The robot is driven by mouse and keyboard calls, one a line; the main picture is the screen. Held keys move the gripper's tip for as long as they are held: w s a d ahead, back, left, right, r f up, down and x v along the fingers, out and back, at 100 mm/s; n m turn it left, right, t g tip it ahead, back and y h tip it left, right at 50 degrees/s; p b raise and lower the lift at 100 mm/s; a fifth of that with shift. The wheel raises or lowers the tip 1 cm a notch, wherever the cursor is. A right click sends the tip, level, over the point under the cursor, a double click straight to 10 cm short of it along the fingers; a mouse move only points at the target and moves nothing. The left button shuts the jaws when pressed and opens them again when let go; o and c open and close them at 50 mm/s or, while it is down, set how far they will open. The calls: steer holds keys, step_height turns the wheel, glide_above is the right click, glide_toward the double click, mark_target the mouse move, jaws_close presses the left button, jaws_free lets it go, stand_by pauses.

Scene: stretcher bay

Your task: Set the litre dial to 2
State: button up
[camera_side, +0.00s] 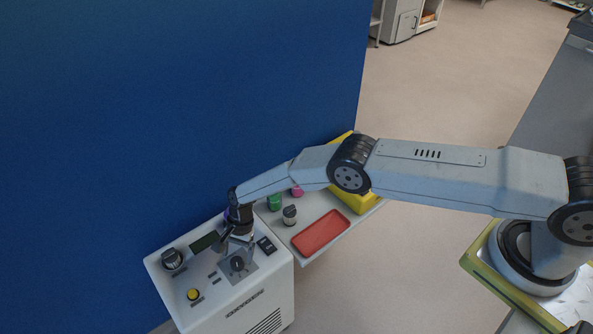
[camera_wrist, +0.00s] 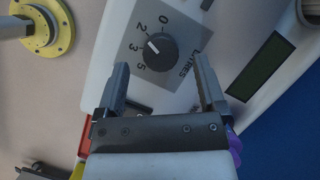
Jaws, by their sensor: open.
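The litre dial (camera_wrist: 160,49) is a round black knob on a grey plate marked LITRES, with 0, 2, 3 and 5 around it. In the side view the dial (camera_side: 237,264) sits on top of the white machine (camera_side: 262,308). My gripper (camera_wrist: 160,64) is open and empty, with one finger to each side of the dial in the wrist view. In the side view my gripper (camera_side: 237,246) is close over the dial; the fingers look apart from it, and the exact height is unclear.
The machine top also carries a larger dark knob (camera_side: 172,259), a yellow button (camera_side: 193,294), a dark display (camera_side: 205,241) and a black switch (camera_side: 266,244). Behind it are a red tray (camera_side: 320,233), a green item (camera_side: 274,202) and a dark-topped jar (camera_side: 290,214). A blue wall (camera_side: 180,100) stands close.

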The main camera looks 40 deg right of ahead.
mark_target(244, 256)
steer(key=shift+v, duration=2.65)
steer(key=s+d+r+n+t+h, duration=0.1)
steer(key=s+d+r+n, duration=0.15)
steer(key=d+r, duration=0.65)
steer(key=s+d+r+n+t+h, duration=0.1)
steer(key=d+r+n+t, duration=0.15)
steer(key=d+r, duration=0.7)
steer(key=s+d+r+n+h, duration=0.1)
steer(key=s+d+r+n, duration=0.2)
steer(key=s, duration=0.6)
steer(key=s+d+r+n+t+h, duration=0.1)
steer(key=s+d+r+n, duration=0.2)
steer(key=s+d+r, duration=0.2)
steer(key=s+r, duration=0.2)
steer(key=s, duration=0.2)
steer(key=shift+s+r, duration=0.25)
